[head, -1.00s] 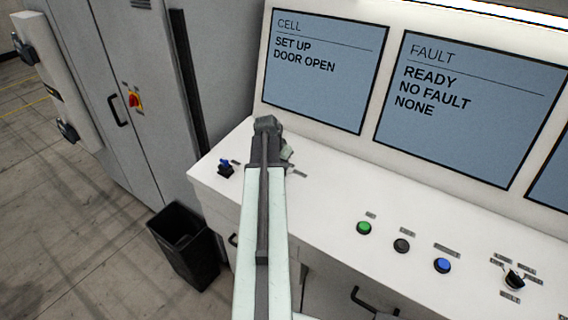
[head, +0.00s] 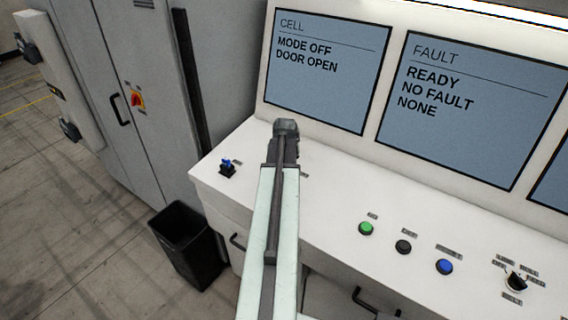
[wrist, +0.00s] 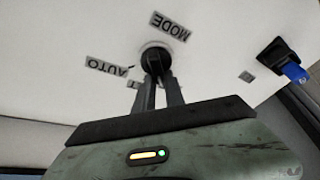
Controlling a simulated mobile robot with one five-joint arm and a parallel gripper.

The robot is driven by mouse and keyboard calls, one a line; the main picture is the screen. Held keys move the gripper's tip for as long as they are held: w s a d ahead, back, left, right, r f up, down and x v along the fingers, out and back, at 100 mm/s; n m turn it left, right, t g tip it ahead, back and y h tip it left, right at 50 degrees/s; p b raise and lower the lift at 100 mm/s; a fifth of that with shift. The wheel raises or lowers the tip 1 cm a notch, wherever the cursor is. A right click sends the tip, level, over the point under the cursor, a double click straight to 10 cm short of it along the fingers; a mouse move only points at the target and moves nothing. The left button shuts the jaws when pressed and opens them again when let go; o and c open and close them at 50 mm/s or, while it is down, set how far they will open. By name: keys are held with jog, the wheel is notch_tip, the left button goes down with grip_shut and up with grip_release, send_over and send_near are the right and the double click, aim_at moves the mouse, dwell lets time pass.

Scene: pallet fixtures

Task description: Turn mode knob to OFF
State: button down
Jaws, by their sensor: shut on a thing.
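The black mode knob (wrist: 155,60) sits on a pale round base on the white panel, under the MODE label (wrist: 170,26) in the wrist view. An AUTO label (wrist: 106,67) lies to its left, and another label beside the fingers is partly hidden. My gripper (wrist: 160,82) is shut on the knob, with its two fingers reaching up to it. In the head view my gripper (head: 286,130) is over the console's left part and hides the knob. The CELL screen (head: 325,70) reads MODE OFF and DOOR OPEN.
A blue-topped switch (head: 227,167) stands left of my gripper. Green (head: 366,228), black (head: 403,246) and blue (head: 444,266) buttons and another knob (head: 516,281) lie to the right. The FAULT screen (head: 470,110) reads READY. A black bin (head: 190,250) stands on the floor.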

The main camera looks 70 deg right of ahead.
jog(key=shift+s+a+n, duration=0.1)
jog(key=shift+s+n, duration=0.05)
jog(key=shift+n, duration=0.25)
jog(key=c, duration=1.4)
grip_release()
jog(key=shift+s, duration=0.1)
jog(key=p+v, duration=0.7)
jog(key=v, duration=0.1)
jog(key=shift+f, duration=0.1)
